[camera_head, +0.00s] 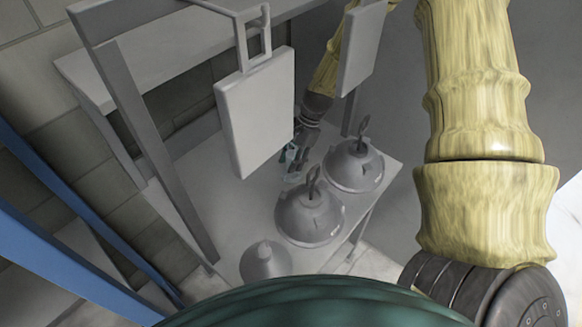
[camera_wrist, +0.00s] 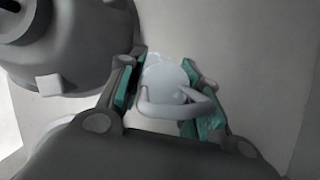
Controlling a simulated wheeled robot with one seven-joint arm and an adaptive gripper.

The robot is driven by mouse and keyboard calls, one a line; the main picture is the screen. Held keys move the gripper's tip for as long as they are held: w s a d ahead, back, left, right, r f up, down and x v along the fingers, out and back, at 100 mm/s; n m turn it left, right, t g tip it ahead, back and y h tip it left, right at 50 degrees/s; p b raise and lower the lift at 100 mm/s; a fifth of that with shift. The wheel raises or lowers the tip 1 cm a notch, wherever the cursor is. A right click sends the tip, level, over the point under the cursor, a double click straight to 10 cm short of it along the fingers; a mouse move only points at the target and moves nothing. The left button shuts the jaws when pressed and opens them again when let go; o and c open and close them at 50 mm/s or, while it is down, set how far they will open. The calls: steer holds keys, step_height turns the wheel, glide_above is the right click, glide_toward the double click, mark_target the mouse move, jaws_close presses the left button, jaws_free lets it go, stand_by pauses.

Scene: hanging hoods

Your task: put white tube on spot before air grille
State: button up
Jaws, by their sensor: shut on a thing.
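My gripper (camera_head: 292,160) is low over the grey table, just right of a hanging white panel and behind the hoods in the head view. In the wrist view my gripper (camera_wrist: 160,88) has its teal pads on either side of a pale, rounded white thing (camera_wrist: 166,78), seemingly the white tube, and is shut on it. A curved pale band shows on its near side. Its full shape is hidden, and I cannot tell whether it touches the table. I cannot make out an air grille or a marked spot.
Grey domed hoods with ring handles stand along the table: one nearer (camera_head: 310,217), one farther right (camera_head: 353,166). A smaller grey cone (camera_head: 265,262) is at the front. White panels hang from the frame, one left (camera_head: 256,112), one right (camera_head: 362,45). A hood (camera_wrist: 75,45) sits close left in the wrist view.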

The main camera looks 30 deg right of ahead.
step_height(320, 180, down, 2)
steer(key=shift+w+f+b, duration=0.1)
steer(key=shift+w+b, duration=0.05)
steer(key=shift+b, duration=0.3)
steer(key=o, duration=1.2)
steer(key=shift+f, duration=0.1)
